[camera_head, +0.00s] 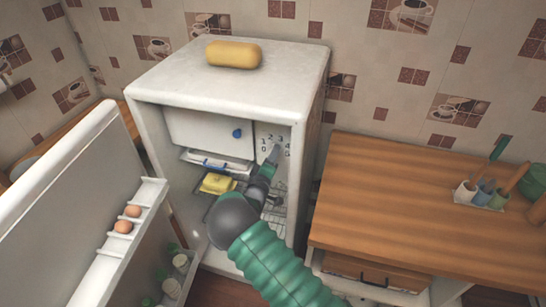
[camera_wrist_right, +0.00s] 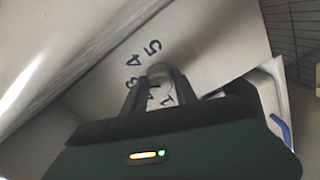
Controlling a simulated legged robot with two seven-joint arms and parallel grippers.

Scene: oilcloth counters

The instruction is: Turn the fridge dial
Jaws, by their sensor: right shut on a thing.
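The fridge (camera_head: 318,95) stands with its door (camera_head: 60,190) swung open to the left. The number panel (camera_head: 262,135) is on the inside right, below the top, next to the freezer flap (camera_head: 205,132). My right gripper (camera_head: 273,156) reaches into the fridge to this panel. In the right wrist view, my right gripper (camera_wrist_right: 157,92) is shut on the pale round dial (camera_wrist_right: 160,71), with dark numbers around it. The fingers hide part of the dial and some numbers. In the head view the arm hides the lower panel. My left gripper is not in view.
Inside are a yellow block (camera_head: 217,184), a tray under the flap and wire shelves. Eggs (camera_head: 123,226) and bottles sit in the door racks. A yellow rounded object (camera_head: 233,54) lies on the fridge top. A wooden counter (camera_head: 400,190) with cups (camera_head: 485,193) stands to the right.

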